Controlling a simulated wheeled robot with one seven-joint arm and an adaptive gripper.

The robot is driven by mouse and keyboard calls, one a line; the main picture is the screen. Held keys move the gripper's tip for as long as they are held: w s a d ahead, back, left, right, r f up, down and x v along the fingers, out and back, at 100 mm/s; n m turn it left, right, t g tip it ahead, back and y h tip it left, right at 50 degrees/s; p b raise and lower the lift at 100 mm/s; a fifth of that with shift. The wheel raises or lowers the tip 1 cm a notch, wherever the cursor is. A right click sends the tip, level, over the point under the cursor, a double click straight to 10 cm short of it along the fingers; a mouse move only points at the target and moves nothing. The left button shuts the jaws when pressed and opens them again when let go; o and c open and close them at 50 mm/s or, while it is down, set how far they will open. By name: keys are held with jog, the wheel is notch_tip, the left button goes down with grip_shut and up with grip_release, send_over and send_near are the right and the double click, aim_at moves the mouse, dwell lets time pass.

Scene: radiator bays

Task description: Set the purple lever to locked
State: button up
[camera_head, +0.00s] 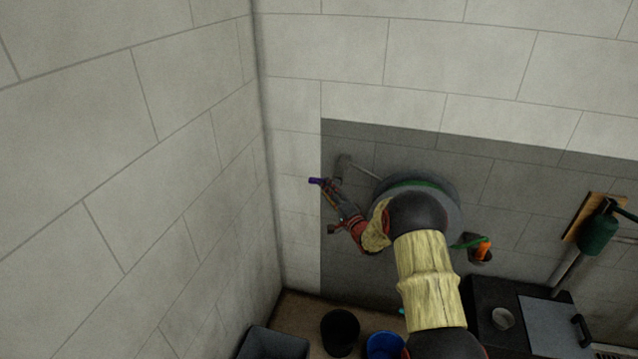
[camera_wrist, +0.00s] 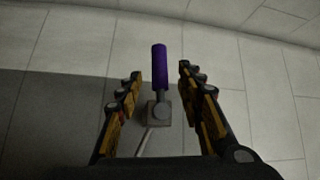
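The purple lever (camera_wrist: 159,64) stands upright in the wrist view, with a grey stem running down to a small grey block (camera_wrist: 158,113) on the wall. My gripper (camera_wrist: 161,72) is open, with one finger on each side of the lever and a visible gap on both sides. In the head view the lever's purple handle (camera_head: 316,181) shows at the left end of my gripper (camera_head: 326,202), close to its fingertips. Most of the lever's base is hard to make out there. No locked or unlocked marking can be read.
A round dark fixture (camera_head: 446,198) is on the wall behind my arm. A green and orange item (camera_head: 482,248) hangs to its right. A green cylinder (camera_head: 598,234) is at far right. A black bucket (camera_head: 340,331), a blue bucket (camera_head: 385,346) and a grey bin (camera_head: 273,343) stand below.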

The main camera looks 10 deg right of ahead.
jog(key=x, duration=0.6)
jog(key=shift+b, duration=0.4)
jog(key=shift+c, duration=1.1)
jog(key=c, duration=0.7)
grip_shut()
